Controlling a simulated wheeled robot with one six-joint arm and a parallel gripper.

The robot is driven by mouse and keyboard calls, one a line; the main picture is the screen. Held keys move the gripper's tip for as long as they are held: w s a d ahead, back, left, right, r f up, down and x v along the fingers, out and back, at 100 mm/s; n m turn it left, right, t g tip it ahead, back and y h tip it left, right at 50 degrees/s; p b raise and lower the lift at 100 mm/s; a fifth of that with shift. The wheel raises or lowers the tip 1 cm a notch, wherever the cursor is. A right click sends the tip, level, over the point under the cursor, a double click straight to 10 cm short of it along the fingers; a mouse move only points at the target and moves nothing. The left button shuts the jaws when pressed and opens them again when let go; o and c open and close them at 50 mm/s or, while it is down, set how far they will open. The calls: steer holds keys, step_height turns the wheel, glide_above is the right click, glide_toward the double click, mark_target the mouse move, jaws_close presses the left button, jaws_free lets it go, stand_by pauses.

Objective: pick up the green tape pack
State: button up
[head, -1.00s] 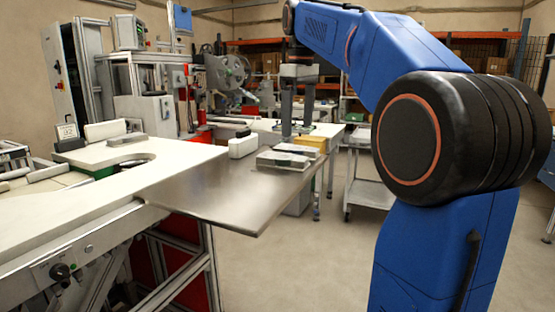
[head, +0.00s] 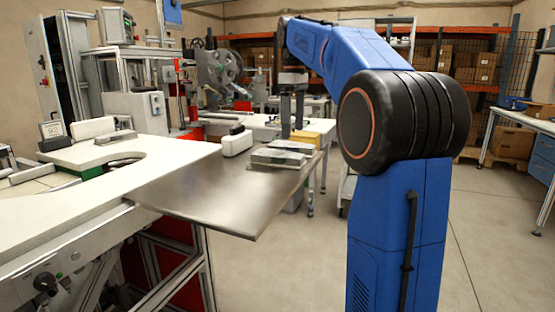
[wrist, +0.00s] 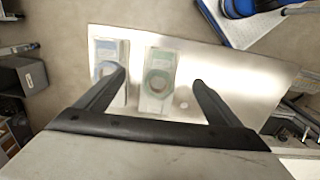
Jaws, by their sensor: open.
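The green tape pack (wrist: 158,82), a clear flat pack with a green ring, lies on the metal plate (wrist: 239,72) in the wrist view. A similar pack with a blue ring (wrist: 108,58) lies to its left. My gripper (wrist: 159,80) is open and empty, with the green pack showing between its fingers and the left finger overlapping the blue pack. In the head view my gripper (head: 292,114) points down near the far end of the plate (head: 215,196). Flat packs (head: 277,158) lie there; their colours are unclear.
A white block-like item (head: 237,142) and a yellow box (head: 306,138) are near the packs. A machine with a reel (head: 220,68) stands behind. The near part of the plate is bare. Open floor lies to the right.

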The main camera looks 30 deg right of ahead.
mark_target(292, 155)
steer(key=shift+a+f, duration=0.1)
steer(key=shift+f, duration=4.65)
steer(key=c, duration=1.3)
